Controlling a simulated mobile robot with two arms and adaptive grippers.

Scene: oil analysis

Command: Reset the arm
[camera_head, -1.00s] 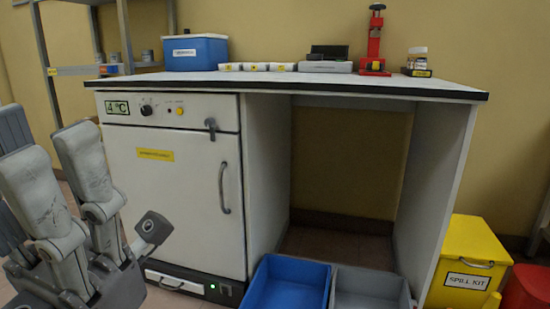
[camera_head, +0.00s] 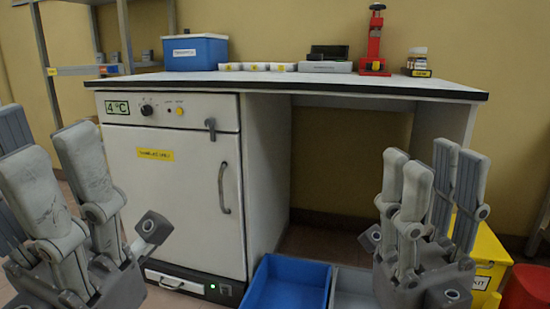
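My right gripper (camera_head: 432,168) stands at the right in the head view, in front of the bench's right end. Its grey fingers point up and are spread apart, with nothing between them. My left gripper (camera_head: 50,148) is at the left edge, partly cut off by the frame. Its worn grey fingers also point up and apart, and I see nothing held in it. Both grippers are in front of the bench and below the level of its back edge.
The white bench top (camera_head: 330,82) carries a blue box (camera_head: 195,52), small labelled trays (camera_head: 256,67) and a red stand (camera_head: 374,45). Below are a white fridge (camera_head: 175,205), a blue bin (camera_head: 287,285) and a grey bin (camera_head: 352,282). A yellow box (camera_head: 487,245) is partly hidden by my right gripper.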

